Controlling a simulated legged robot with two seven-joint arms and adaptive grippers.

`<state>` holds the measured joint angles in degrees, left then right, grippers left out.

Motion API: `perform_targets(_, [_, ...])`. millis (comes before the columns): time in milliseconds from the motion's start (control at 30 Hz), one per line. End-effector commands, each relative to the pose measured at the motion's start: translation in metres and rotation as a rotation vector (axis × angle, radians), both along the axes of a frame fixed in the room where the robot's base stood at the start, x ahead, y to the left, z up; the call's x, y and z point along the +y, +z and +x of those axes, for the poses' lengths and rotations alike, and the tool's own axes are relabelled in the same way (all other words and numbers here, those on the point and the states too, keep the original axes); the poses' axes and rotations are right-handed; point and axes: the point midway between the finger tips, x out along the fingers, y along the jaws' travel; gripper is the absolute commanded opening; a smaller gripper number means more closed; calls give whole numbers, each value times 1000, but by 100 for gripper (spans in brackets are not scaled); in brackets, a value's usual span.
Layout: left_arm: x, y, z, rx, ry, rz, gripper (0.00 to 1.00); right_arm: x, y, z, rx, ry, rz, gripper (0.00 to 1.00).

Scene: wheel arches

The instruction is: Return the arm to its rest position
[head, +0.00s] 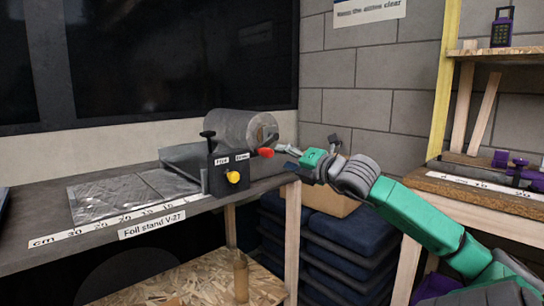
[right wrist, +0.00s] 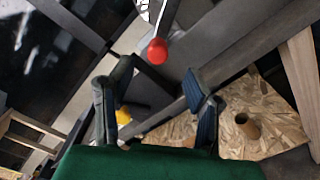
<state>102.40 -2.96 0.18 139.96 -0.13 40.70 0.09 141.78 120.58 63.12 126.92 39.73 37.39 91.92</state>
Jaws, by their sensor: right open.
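My right arm, green and grey, comes in from the lower right of the head view. Its gripper (head: 309,147) is open and empty, just right of the red knob (head: 265,152) on the foil stand (head: 222,172). In the right wrist view the open fingers (right wrist: 158,88) stand apart with nothing between them, and the red knob (right wrist: 157,51) shows beyond them. I cannot tell the exact gap to the knob. My left gripper is not in view.
The stand carries a foil roll (head: 243,129), a black lever (head: 207,135) and a yellow knob (head: 233,177) on a dark bench (head: 135,227). A cardboard box (head: 333,197) and dark stacked cushions (head: 335,250) lie below. A wooden bench (head: 480,190) stands right.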

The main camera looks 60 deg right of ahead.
Motion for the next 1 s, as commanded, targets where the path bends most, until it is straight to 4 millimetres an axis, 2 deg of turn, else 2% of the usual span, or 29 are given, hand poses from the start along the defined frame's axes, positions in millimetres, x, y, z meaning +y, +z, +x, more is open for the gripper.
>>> perform_targets(100, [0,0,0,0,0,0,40,3,-1,-15,0,-1,2,44])
perform_targets(233, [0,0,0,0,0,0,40,5,0,-21,1,-1,-1,44])
perform_targets(1000, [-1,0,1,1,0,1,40,5,0,-22,0,0,-1,44])
